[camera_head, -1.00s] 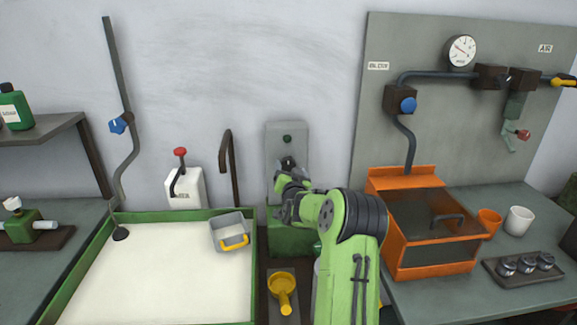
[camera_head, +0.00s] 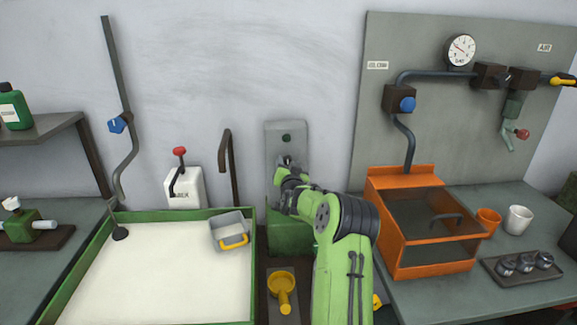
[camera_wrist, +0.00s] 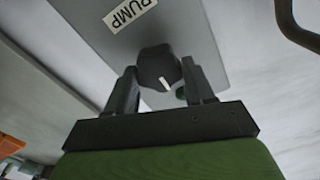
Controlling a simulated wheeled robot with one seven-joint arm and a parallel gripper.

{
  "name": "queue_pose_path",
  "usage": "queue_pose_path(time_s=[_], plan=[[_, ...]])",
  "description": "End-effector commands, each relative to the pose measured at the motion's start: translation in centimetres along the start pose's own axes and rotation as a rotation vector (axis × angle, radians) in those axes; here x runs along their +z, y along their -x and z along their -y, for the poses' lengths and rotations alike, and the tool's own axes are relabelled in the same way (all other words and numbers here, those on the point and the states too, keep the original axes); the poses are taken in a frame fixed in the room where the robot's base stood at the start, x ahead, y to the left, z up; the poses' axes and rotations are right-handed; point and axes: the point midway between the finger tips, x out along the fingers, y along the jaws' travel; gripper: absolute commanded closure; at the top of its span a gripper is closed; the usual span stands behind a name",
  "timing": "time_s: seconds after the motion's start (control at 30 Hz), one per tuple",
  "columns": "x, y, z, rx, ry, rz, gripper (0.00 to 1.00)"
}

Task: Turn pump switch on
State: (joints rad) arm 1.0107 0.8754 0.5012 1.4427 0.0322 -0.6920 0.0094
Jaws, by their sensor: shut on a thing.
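The pump switch is a dark faceted knob (camera_wrist: 157,65) with a short white mark, on a grey panel (camera_wrist: 85,20) below a tilted PUMP label (camera_wrist: 130,13) in the wrist view. My gripper (camera_wrist: 160,75) has one finger on each side of the knob and is shut on it. The white mark faces the lower right of that picture. In the head view my gripper (camera_head: 286,164) is at the grey panel (camera_head: 273,150) on the wall, and it hides most of the knob. A round dark part (camera_head: 286,138) shows on the panel above it.
A green-rimmed tray (camera_head: 165,213) stands left of my arm, with a grey scoop (camera_head: 228,225) inside. An orange box (camera_head: 430,260) stands close to the right of my arm.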

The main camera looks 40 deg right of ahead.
Motion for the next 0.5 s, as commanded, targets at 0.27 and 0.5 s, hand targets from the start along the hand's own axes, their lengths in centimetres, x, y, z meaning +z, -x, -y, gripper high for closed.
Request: queue_pose_path(time_s=[0.27, 0.5], plan=[[0.07, 0.01, -0.08, 0.000, -0.066, 0.000, 0.78], [0.18, 0.01, -0.25, 0.001, -0.233, -0.002, 0.78]])
